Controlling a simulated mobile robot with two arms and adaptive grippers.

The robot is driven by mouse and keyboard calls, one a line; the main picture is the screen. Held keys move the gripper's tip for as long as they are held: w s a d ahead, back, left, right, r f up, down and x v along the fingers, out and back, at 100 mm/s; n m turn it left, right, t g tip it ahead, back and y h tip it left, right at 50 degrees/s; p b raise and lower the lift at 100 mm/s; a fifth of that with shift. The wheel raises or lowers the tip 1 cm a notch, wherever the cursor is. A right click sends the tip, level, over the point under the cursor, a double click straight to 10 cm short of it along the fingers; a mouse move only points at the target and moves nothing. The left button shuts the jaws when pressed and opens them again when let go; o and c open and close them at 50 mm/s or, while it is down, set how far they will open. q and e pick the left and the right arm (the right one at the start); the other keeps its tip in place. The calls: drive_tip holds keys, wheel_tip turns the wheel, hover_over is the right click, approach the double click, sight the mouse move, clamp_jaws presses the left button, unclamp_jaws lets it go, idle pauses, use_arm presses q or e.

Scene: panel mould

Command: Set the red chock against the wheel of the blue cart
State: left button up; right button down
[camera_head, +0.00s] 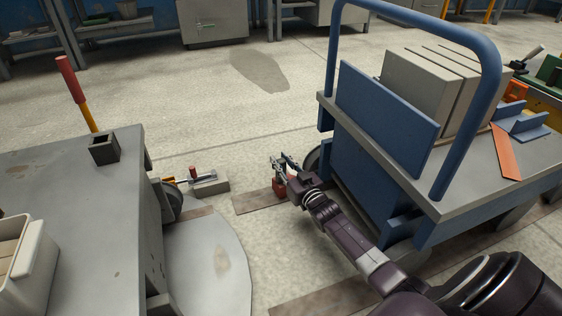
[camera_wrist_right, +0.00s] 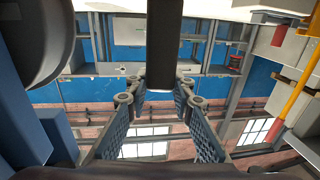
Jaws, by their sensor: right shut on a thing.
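My right gripper (camera_head: 284,165) is low beside this wheel, shut on the red chock (camera_head: 280,187), which shows below the fingers close to the floor. The wheel also shows large at the upper left of the right wrist view (camera_wrist_right: 38,38). In that view a dark upright bar (camera_wrist_right: 164,45) stands between the fingers; no red part of the chock shows there. I cannot tell whether chock and wheel touch. My left gripper is out of view.
A grey table or cart (camera_head: 75,180) with a red and yellow lever (camera_head: 76,92) stands at the left. A grey block (camera_head: 211,186) lies on the floor between the carts. Brown strips (camera_head: 255,201) mark the floor. Grey blocks (camera_head: 415,85) load the blue cart.

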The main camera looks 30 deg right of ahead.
drive_tip(key=shift+f, duration=0.3)
drive_tip(key=c, duration=1.6)
unclamp_jaws()
drive_tip(key=shift+f, duration=0.2)
drive_tip(key=s+a, duration=0.1)
drive_tip(key=s, duration=1.1)
drive_tip(key=shift+a+r, duration=0.1)
drive_tip(key=shift+r, duration=0.05)
